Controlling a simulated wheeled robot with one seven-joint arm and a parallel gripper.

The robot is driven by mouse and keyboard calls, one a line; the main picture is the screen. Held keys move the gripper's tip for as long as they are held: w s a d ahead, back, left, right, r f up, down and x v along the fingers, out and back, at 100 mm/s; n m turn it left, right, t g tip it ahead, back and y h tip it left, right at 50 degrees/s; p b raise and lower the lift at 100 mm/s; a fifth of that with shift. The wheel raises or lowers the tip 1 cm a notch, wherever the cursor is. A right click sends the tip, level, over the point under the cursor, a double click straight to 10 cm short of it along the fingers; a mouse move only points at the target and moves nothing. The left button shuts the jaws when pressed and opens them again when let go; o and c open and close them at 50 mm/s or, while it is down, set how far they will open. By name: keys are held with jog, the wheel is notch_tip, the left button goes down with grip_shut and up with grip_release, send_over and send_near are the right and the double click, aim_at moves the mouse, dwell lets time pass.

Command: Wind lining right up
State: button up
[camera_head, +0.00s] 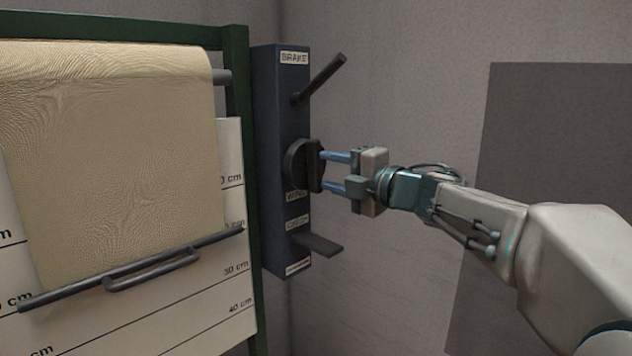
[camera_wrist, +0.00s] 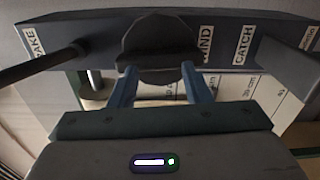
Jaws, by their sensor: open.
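The tan lining (camera_head: 120,160) hangs from a roller at the top of a green frame, with a dark bar and handle (camera_head: 150,270) along its lower edge. Its lower edge hangs in front of a white scale board, a little above the 30 cm line at the right. A dark round wind knob (camera_head: 297,165) with a raised grip bar sits on the blue control box; it also shows in the wrist view (camera_wrist: 160,50). My gripper (camera_head: 324,171) is open, its blue fingers at the knob, one to each side of the grip bar. Whether they touch it I cannot tell.
The blue box (camera_head: 267,120) carries a brake lever (camera_head: 322,78) above the knob and a catch lever (camera_head: 320,244) below it. The green post (camera_head: 241,150) stands just left of the box.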

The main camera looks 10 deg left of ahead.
jog(key=n+b, duration=0.2)
jog(key=b, duration=0.1)
jog(key=shift+f+n, duration=0.3)
jog(key=shift+n, duration=0.1)
jog(key=shift+r+n+b, duration=0.1)
jog(key=shift+n+b, duration=0.9)
jog(key=shift+n, duration=0.2)
jog(key=shift+r+n, duration=0.15)
jog(key=shift+n, duration=0.25)
jog(key=n+b, duration=0.1)
jog(key=b, duration=0.1)
jog(key=n+b, duration=0.2)
jog(key=shift+f, duration=0.3)
jog(key=n, duration=0.1)
jog(key=n+b, duration=0.1)
jog(key=n, duration=0.1)
jog(key=shift+r, duration=0.3)
jog(key=n+b, duration=0.3)
jog(key=shift+f, duration=0.25)
jog(key=n, duration=0.1)
jog(key=n+b, duration=0.1)
jog(key=shift+r+n, duration=0.2)
jog(key=shift+n, duration=0.1)
jog(key=shift+r, duration=0.15)
